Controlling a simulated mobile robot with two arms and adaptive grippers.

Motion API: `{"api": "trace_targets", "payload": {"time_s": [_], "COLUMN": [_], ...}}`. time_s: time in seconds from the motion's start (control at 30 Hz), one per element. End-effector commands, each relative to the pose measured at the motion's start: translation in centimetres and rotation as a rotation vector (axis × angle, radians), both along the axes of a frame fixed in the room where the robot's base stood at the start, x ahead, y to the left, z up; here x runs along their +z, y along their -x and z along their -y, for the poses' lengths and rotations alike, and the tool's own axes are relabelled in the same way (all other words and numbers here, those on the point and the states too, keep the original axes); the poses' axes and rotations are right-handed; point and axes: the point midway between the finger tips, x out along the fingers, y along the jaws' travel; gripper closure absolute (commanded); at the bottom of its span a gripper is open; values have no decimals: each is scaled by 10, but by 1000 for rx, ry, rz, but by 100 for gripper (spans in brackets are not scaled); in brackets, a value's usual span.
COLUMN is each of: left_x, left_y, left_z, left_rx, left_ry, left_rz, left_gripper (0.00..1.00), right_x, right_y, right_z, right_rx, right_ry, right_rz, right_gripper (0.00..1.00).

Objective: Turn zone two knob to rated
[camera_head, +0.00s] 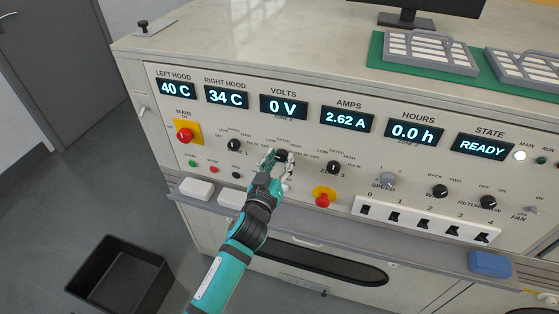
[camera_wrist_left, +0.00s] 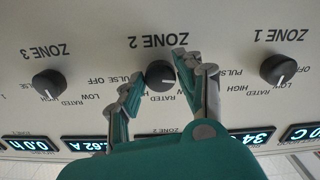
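The zone two knob (camera_wrist_left: 160,76) is a round black knob on the cream panel, under the ZONE 2 label in the upside-down left wrist view. In the head view it (camera_head: 281,155) is partly covered by my left gripper (camera_head: 279,155). In the left wrist view, my left gripper (camera_wrist_left: 157,72) has its fingers apart, one on each side of the knob. A small gap shows on the left side; I cannot tell if the right finger touches. My right gripper is out of view.
The zone one knob (camera_wrist_left: 278,69) and zone three knob (camera_wrist_left: 48,84) sit on either side. A red main button (camera_head: 185,135) and a red button on yellow (camera_head: 323,198) are nearby. A ledge (camera_head: 355,230) runs below the panel. A black bin (camera_head: 120,277) stands on the floor.

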Motion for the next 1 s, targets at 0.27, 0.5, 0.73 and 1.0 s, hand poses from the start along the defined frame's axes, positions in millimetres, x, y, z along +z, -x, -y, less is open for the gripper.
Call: {"api": "trace_targets", "payload": {"time_s": [0.27,0.5,0.73,1.0], "left_x": [0,0,0,0], "left_y": [0,0,0,0], "left_z": [0,0,0,0], "left_rx": [0,0,0,0], "left_ry": [0,-23,-126,-348], "left_rz": [0,7,41,114], "left_gripper": [100,100,100,100], "right_x": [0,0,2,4], "right_y": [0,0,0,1], "right_z": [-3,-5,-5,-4], "right_rx": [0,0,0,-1], "right_ry": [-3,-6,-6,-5], "right_rz": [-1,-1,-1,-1], "right_gripper": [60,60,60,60]}}
